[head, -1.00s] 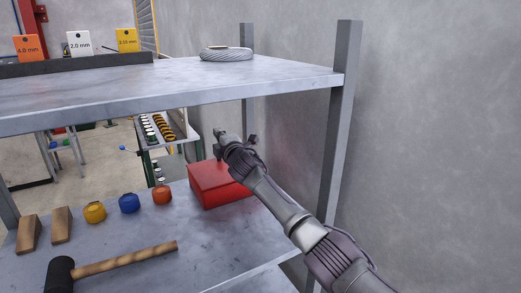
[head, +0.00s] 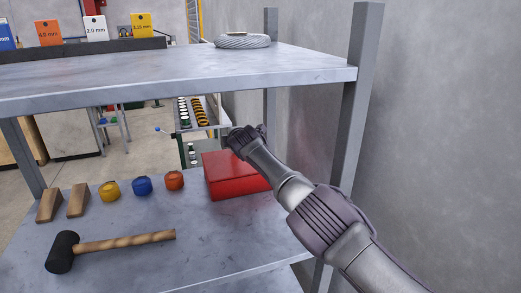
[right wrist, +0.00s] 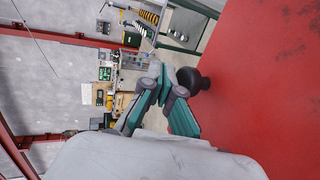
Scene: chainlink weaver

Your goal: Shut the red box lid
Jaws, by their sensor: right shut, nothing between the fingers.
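The red box (head: 235,186) sits on the lower shelf near its right end, by the wall. Its top, the lid (head: 216,163), looks flat in the head view; my arm covers part of it, and I cannot tell whether it is fully shut. My right gripper reaches over the box from the right, with its fingers hidden in the head view. In the right wrist view my right gripper (right wrist: 160,76) is shut and empty beside a large red surface (right wrist: 265,80). A dark round knob-like part (right wrist: 191,79) lies between them; contact is unclear. My left gripper is not in view.
On the lower shelf (head: 150,255) are a mallet (head: 110,244), two wooden blocks (head: 63,203), and yellow (head: 109,191), blue (head: 142,186) and orange (head: 174,180) round items. The upper shelf (head: 190,75) holds a wire coil (head: 243,41). A shelf post (head: 354,110) stands close to my arm.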

